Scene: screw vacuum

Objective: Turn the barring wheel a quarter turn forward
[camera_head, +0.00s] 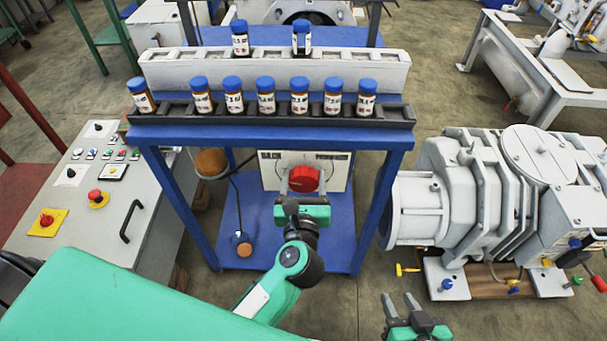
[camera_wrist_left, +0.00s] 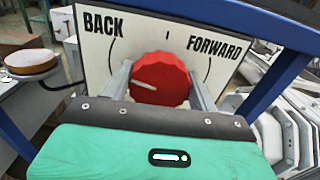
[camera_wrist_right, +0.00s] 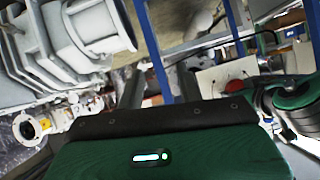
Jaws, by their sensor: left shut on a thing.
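The red barring wheel (camera_head: 303,179) is mounted on a white panel (camera_head: 332,172) under the blue bench. In the left wrist view the wheel (camera_wrist_left: 160,80) has a white mark low on its left side, and the panel (camera_wrist_left: 135,30) reads BACK on the left and FORWARD on the right, with a short tick at the top. My left gripper (camera_head: 302,203) is at the wheel. In the left wrist view its fingers (camera_wrist_left: 158,88) are shut on the wheel, one on each side. My right gripper (camera_head: 402,305) is low, away from the wheel, with its fingers apart and empty.
The blue bench (camera_head: 270,137) has a black rack (camera_head: 275,118) of blue-capped bottles on top, and its legs flank the panel. A grey control desk (camera_head: 60,215) stands left. A large white pump (camera_head: 480,190) stands right. Open floor (camera_head: 350,285) lies between the bench and the pump.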

